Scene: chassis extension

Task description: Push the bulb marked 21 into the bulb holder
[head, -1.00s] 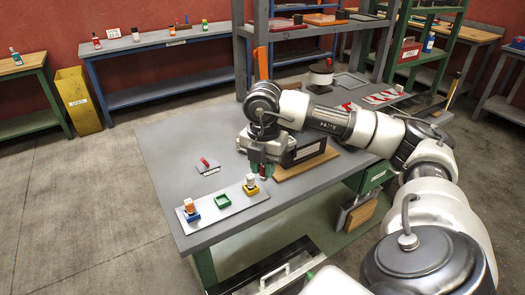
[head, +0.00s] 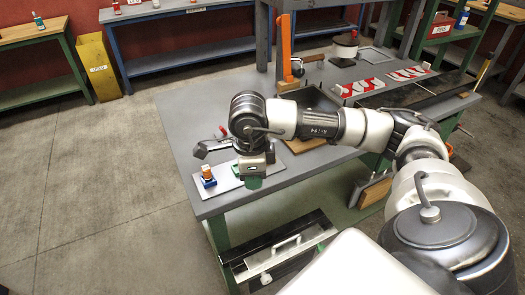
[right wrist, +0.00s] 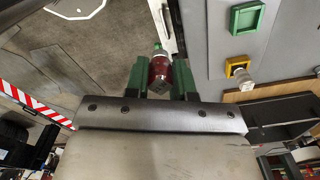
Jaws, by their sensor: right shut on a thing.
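My right gripper (right wrist: 160,80) has green fingers and is shut on a dark red bulb (right wrist: 160,67) with a pale green tip, seen in the right wrist view. No number is readable on it. In that view an empty green square holder (right wrist: 247,17) lies to the upper right, apart from the bulb. In the head view my right gripper (head: 252,181) hangs over the front of the holder plate (head: 226,186), and the bulb is hidden there. My left gripper is not in view.
A yellow holder (right wrist: 238,64) with a pale bulb (right wrist: 245,82) shows in the wrist view. A red-handled tool (head: 223,131) is behind. The table's left part (head: 185,120) is clear.

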